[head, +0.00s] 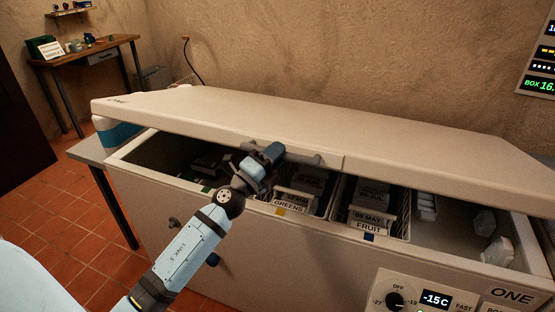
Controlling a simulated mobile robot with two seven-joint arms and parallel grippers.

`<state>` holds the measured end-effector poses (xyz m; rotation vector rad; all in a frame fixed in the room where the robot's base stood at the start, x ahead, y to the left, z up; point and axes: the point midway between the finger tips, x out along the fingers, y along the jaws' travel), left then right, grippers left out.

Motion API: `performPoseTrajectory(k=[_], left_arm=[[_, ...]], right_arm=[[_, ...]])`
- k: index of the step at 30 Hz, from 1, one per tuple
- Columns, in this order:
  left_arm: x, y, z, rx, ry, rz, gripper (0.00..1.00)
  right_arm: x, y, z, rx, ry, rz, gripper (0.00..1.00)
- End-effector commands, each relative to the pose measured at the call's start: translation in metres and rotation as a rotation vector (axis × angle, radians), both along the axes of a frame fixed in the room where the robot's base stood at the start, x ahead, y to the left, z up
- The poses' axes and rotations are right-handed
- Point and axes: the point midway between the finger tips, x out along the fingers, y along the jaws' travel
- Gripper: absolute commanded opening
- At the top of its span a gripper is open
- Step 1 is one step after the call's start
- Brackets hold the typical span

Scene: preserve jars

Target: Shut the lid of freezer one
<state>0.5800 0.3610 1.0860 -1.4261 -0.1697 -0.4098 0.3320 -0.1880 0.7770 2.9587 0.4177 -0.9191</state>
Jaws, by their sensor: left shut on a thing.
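Freezer one (240,245) is a long white chest with "ONE" on its front panel. Its lid (290,115) is tilted partly open, with a gap along the front. My left gripper (268,155) is shut on the lid's handle (300,158) at the front edge of the lid. The gripper's fingers partly hide the handle. Through the gap I see baskets labelled GREENS (288,207) and FRUIT (368,227) with packs in them. My right gripper is not in view.
A control panel (435,295) with a dial and a -15C display sits at the front right. A grey table (90,150) stands at the freezer's left end. A wooden desk (85,50) is at the back left. Tiled floor (60,220) is open at the left.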

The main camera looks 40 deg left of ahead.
Motion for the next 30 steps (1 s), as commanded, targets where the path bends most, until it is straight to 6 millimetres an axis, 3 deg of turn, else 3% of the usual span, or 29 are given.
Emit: performPoseTrajectory(k=[1,12,30], left_arm=[[-0.001,-0.001,-0.017,0.002,-0.005,-0.001,0.00],[-0.009,-0.003,-0.058,0.014,-0.062,-0.001,0.00],[-0.024,-0.006,-0.134,0.031,-0.138,-0.001,0.00]], right_arm=[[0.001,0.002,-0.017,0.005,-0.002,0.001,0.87],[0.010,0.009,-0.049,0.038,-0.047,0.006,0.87],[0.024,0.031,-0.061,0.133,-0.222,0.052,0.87]])
